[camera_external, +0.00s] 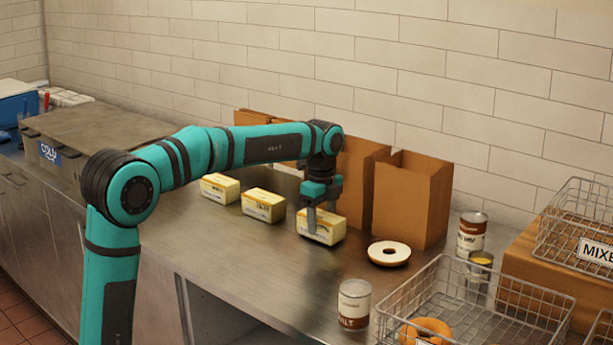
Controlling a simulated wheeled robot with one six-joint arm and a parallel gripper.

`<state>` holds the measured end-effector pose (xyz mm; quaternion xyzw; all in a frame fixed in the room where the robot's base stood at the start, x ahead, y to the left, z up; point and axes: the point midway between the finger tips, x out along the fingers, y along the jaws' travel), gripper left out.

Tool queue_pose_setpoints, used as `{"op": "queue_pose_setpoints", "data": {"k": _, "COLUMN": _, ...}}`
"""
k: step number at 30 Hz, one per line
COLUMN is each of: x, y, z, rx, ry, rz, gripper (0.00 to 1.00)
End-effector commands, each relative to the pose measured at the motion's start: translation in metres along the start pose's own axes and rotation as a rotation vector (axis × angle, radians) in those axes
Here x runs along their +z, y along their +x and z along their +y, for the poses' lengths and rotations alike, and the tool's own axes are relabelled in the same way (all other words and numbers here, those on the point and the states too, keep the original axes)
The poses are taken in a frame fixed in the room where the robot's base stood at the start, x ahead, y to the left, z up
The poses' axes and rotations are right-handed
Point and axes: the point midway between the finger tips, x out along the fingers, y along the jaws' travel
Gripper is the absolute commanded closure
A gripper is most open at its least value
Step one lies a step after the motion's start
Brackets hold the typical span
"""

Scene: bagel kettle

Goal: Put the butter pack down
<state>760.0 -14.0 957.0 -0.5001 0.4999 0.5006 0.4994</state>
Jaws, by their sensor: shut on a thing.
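A yellow and cream butter pack (320,228) is at my gripper (320,218), which points down from above. My gripper is shut on this pack, one finger showing on its near side. The pack is at the counter surface or just above it; I cannot tell which. Two similar butter packs stand to the left in a row, a middle one (264,206) and a far-left one (220,188). The steel counter (215,250) lies under them.
Brown paper bags (413,199) stand behind the held pack. The counter in front of the packs is clear.

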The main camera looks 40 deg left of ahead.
Motion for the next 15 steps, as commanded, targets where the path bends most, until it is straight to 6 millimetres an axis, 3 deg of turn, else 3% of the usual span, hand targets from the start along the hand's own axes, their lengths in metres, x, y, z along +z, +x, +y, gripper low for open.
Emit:
{"op": "queue_pose_setpoints", "data": {"k": 13, "x": 0.0, "y": 0.0067, "z": -0.0001, "rx": -0.002, "ry": 0.0, "rz": 0.0, "gripper": 0.82}}
{"op": "queue_pose_setpoints", "data": {"k": 14, "x": 0.0, "y": 0.0068, "z": -0.0002, "rx": -0.002, "ry": 0.0, "rz": 0.0, "gripper": 0.38}}
{"op": "queue_pose_setpoints", "data": {"k": 15, "x": 0.0, "y": 0.0068, "z": -0.0002, "rx": -0.002, "ry": 0.0, "rz": 0.0, "gripper": 0.3}}
